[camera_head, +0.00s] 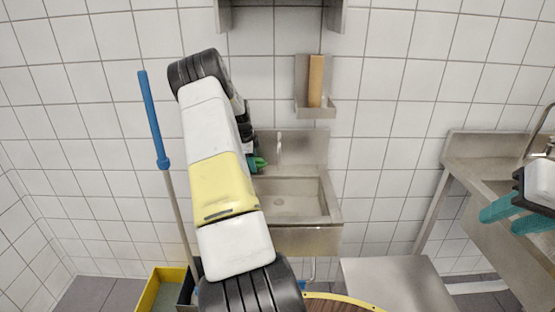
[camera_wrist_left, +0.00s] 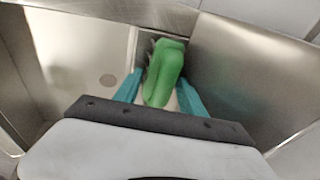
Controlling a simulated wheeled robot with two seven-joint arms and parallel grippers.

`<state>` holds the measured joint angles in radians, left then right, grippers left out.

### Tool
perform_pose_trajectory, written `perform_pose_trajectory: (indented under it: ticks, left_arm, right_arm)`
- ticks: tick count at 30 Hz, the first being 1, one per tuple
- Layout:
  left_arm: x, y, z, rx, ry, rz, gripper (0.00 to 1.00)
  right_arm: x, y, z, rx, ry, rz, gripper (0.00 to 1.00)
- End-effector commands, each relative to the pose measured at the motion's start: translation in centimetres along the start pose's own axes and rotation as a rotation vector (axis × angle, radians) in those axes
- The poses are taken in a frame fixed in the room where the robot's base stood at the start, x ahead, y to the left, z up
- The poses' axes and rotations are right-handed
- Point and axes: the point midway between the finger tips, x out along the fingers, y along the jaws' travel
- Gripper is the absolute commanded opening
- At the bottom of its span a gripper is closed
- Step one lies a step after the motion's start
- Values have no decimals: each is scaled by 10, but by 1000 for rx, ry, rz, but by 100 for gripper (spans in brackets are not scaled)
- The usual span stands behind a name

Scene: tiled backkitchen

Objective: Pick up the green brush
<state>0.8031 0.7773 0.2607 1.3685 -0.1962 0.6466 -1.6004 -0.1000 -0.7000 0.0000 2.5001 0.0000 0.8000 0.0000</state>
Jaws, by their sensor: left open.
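The green brush (camera_wrist_left: 166,72) shows in the left wrist view at the edge of the sink basin, its green part pointing towards the camera. My left gripper (camera_wrist_left: 159,84) is open, with one teal finger on each side of the brush. I cannot tell whether the fingers touch it. In the head view my left arm hides most of this gripper; a small green patch (camera_head: 258,163) shows beside the arm at the sink's left edge. My right gripper (camera_head: 517,214) is at the right edge of the head view, its teal fingers apart and nothing seen between them.
A steel sink (camera_head: 316,210) is on the tiled wall, with a wall holder (camera_head: 316,109) above it. A blue-handled pole (camera_head: 152,120) stands left beside a yellow bin (camera_head: 157,291). A steel counter (camera_head: 470,165) is at the right, near my right gripper.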

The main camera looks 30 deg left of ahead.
Motion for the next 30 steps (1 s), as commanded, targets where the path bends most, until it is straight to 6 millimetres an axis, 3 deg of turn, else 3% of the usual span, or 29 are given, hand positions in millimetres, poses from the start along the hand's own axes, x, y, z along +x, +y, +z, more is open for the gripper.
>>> perform_pose_trajectory:
  ticks: [3, 10, 20, 29, 30]
  left_arm:
    - [0, 0, 0, 0, 0, 0, 46]
    - [0, 0, 0, 0, 0, 0, 1]
    - [-3, -1, -1, 0, 0, -2, 0]
    - [-36, -12, -6, 1, 0, -3, 0]
    - [-38, -5, -7, 1, 0, 1, 0]
  right_arm:
    - [0, 0, 0, 0, 0, 0, 36]
    - [0, 0, 0, 0, 0, 0, 36]
    - [0, 0, 0, 0, 0, 0, 36]
    - [0, 0, 0, 0, 0, 0, 36]
    - [0, 0, 0, 0, 0, 0, 36]
